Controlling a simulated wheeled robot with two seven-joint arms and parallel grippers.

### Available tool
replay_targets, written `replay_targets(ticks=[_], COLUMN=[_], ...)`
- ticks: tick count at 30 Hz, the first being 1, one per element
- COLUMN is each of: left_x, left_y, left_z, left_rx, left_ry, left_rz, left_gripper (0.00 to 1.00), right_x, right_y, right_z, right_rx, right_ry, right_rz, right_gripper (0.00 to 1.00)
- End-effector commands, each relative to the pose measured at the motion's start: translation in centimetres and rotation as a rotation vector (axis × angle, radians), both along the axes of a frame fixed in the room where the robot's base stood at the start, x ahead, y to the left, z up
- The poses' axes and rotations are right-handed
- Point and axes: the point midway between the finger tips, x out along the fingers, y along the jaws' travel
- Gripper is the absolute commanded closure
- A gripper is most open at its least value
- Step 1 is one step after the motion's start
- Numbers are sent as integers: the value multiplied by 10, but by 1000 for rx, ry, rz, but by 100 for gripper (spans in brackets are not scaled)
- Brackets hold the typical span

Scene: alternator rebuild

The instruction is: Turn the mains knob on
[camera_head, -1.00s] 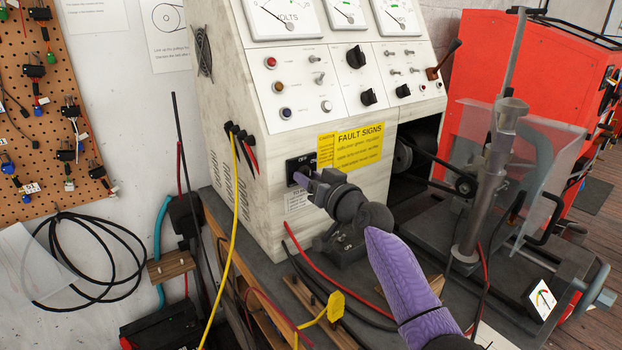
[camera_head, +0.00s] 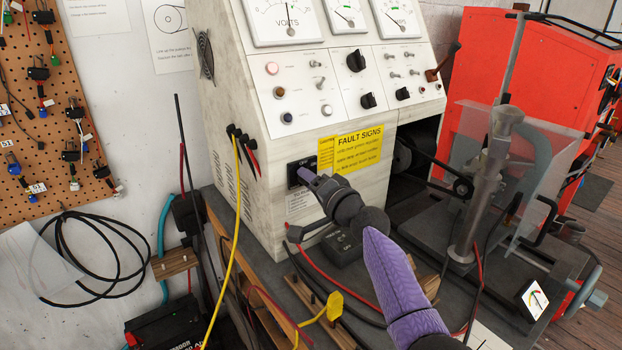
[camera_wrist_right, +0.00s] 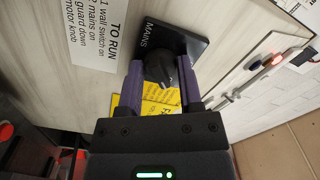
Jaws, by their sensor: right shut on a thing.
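The black mains knob (camera_wrist_right: 160,68) sits on a dark plate marked MAINS (camera_wrist_right: 178,38) in the right wrist view. My right gripper (camera_wrist_right: 161,82) is shut on it, with one purple finger along each side. In the head view the same gripper (camera_head: 306,174) reaches the dark mains plate (camera_head: 293,177) low on the front of the pale test bench (camera_head: 270,190). There the gripper hides the knob. A lamp (camera_head: 272,68) on the bench panel glows pale pink. The volts meter (camera_head: 285,18) has its needle near upright. My left gripper is not in view.
A yellow fault signs label (camera_head: 355,150) is right of the knob. Yellow, black and red leads hang from the bench's left side. A clear guard (camera_head: 520,150) and belt rig stand at right. A pegboard (camera_head: 40,110) hangs at left.

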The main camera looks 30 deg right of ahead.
Motion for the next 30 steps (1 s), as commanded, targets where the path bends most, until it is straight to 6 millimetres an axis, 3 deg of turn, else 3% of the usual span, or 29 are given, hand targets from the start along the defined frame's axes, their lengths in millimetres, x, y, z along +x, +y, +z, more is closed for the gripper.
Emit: replay_targets(ticks=[12,29,30], left_x=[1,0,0], left_y=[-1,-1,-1], left_z=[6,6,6], left_rx=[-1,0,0], left_ry=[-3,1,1], left_rz=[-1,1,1], left_gripper=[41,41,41], right_x=[0,0,0], right_y=[1,1,1], right_z=[0,-1,-1], right_rx=[170,194,194], right_ry=[26,30,30], right_rz=[1,1,1], right_gripper=[100,100,46])
